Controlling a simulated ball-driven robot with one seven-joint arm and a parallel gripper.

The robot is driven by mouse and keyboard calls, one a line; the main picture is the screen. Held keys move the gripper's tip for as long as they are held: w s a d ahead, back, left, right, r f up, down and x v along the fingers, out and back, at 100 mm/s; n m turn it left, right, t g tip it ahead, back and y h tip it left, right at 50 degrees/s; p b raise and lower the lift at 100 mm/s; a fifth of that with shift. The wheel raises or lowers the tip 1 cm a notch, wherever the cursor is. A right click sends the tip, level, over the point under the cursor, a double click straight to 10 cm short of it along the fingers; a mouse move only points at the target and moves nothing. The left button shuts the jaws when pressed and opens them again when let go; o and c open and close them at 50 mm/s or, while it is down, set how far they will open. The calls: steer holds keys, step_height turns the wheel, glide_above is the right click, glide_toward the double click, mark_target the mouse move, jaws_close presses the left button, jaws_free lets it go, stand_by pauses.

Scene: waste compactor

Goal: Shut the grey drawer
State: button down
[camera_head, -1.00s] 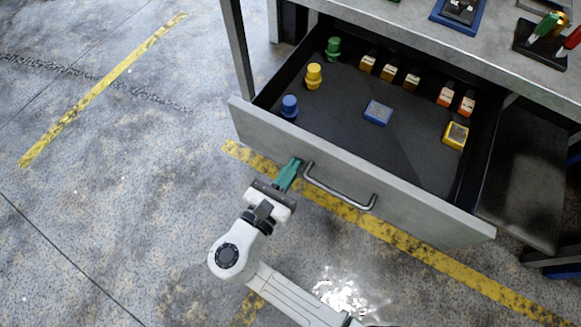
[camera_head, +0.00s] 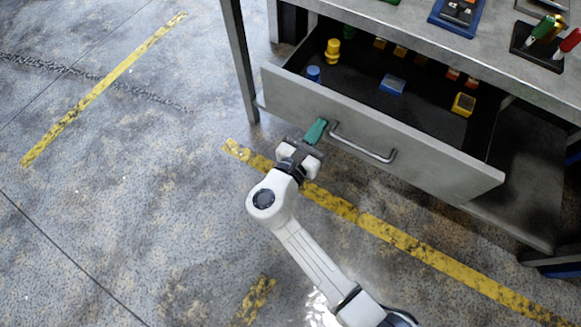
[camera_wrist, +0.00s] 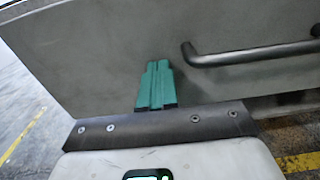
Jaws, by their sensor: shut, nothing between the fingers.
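The grey drawer (camera_head: 420,154) is partly open under the workbench, its front panel sticking out toward me. Its curved metal handle (camera_head: 362,144) is on the front, right of my gripper. My gripper (camera_head: 318,126) is shut and empty, its teal fingertips against or very close to the drawer front, left of the handle. In the wrist view the teal fingers (camera_wrist: 156,84) point at the grey panel (camera_wrist: 100,60), with the handle (camera_wrist: 240,54) to their right.
Inside the drawer are a yellow piece (camera_head: 333,52), a blue piece (camera_head: 313,74), a blue box (camera_head: 392,85) and a yellow box (camera_head: 464,104). The bench top (camera_head: 400,22) overhangs the drawer. A table leg (camera_head: 238,60) stands at left.

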steer(key=b, duration=0.7)
glide_toward(354, 80)
steer(key=w+d+r, duration=0.1)
steer(key=w, duration=0.1)
steer(key=w+d+r, duration=0.2)
steer(key=w, duration=0.1)
steer(key=w+d+r, duration=0.1)
steer(key=w+d, duration=0.1)
steer(key=shift+w+d+r, duration=0.2)
steer(key=shift+r, duration=0.15)
steer(key=shift+w+d+b, duration=0.3)
steer(key=shift+w+b, duration=0.1)
steer(key=shift+w, duration=0.05)
steer(key=shift+w+r, duration=0.1)
steer(key=shift+r, duration=0.15)
steer(key=shift+d+r, duration=0.1)
